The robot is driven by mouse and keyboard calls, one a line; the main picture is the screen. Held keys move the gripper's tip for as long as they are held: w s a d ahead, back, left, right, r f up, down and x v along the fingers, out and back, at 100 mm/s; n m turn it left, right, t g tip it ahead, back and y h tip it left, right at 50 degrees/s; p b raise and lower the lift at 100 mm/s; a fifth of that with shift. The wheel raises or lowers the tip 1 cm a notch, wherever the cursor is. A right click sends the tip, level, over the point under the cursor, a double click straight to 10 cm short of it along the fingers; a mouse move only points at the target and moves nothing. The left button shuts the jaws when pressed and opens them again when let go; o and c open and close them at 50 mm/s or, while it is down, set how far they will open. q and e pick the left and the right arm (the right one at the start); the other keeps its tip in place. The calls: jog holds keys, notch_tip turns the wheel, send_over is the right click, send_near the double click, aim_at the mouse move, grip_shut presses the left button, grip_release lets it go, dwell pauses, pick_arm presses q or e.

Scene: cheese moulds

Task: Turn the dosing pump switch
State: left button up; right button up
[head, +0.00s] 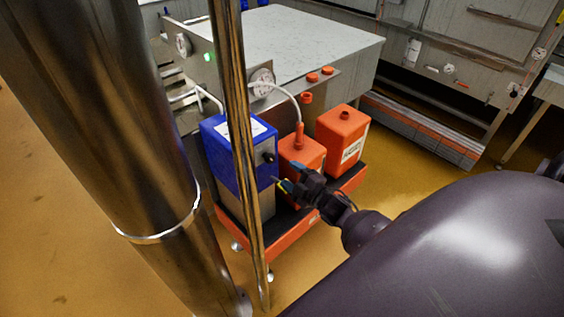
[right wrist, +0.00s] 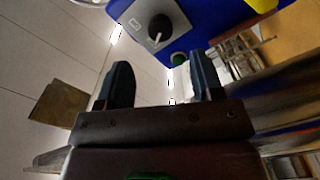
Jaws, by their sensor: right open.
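The dosing pump (head: 225,150) is a blue box on a grey base, standing on an orange-edged cart. My right gripper (head: 281,184) is just in front of the pump, slightly below and right of the switch. In the right wrist view its two fingers (right wrist: 160,80) are spread with nothing between them. My left gripper is not in view.
Two orange canisters (head: 342,134) stand right of the pump on the cart (head: 290,222); a white hose enters the nearer one (head: 300,158). A thin metal pole (head: 240,130) and a thick steel column (head: 110,120) stand in front. A grey vat (head: 300,45) is behind.

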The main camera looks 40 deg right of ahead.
jog(key=shift+s+d, duration=0.1)
jog(key=shift+s, duration=1.5)
dwell(6.4)
